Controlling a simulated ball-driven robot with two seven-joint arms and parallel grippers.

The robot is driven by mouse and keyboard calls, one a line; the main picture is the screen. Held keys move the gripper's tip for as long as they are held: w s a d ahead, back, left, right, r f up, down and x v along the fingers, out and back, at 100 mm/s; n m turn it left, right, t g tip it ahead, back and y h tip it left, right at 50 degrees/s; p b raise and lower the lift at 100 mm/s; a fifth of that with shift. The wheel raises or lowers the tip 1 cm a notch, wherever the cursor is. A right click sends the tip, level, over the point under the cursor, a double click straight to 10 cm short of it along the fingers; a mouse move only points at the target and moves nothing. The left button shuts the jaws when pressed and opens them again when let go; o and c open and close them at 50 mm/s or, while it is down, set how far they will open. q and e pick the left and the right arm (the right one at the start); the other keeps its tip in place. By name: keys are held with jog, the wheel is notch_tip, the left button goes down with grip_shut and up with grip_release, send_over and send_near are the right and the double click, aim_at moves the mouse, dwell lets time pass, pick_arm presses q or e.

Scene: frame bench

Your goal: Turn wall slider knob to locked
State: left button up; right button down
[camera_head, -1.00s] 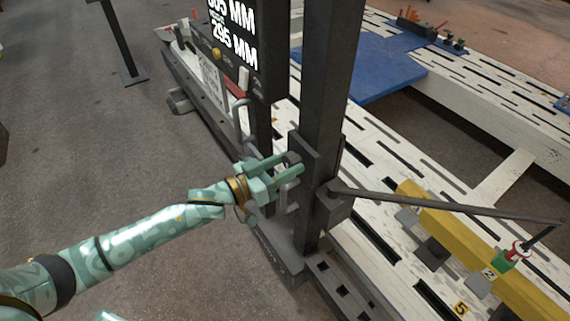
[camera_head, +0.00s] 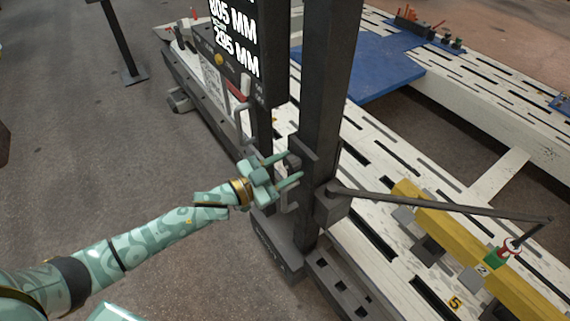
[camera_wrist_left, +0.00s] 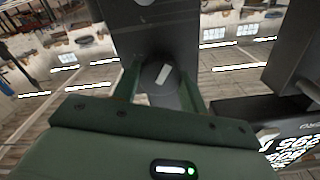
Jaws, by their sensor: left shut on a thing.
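The slider knob (camera_head: 293,163) is a small dark round part on the slider block of the upright post (camera_head: 327,110). In the left wrist view the knob (camera_wrist_left: 160,78) shows a white pointer line, tilted slightly from upright relative to the gripper. My left gripper (camera_head: 291,167) reaches in from the left, with one finger on each side of the knob. It is shut on the knob; the wrist view shows the fingers (camera_wrist_left: 161,88) flanking it. The fingers hide part of the knob in the head view, and no lock marking is readable. My right gripper is not in view.
A grey handle (camera_head: 290,197) sits just below the gripper. A black display panel (camera_head: 232,40) stands behind, to the left of the post. A dark rod (camera_head: 430,203) runs right from the slider block over a yellow beam (camera_head: 440,225).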

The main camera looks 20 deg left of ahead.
pick_arm(q)
jog(key=m, duration=0.2)
jog(key=shift+r+m, duration=0.1)
jog(key=shift+m, duration=0.3)
jog(key=m, duration=0.2)
jog(key=shift+m+p, duration=0.4)
jog(key=m, duration=0.5)
jog(key=shift+m, duration=0.3)
jog(key=o, duration=1)
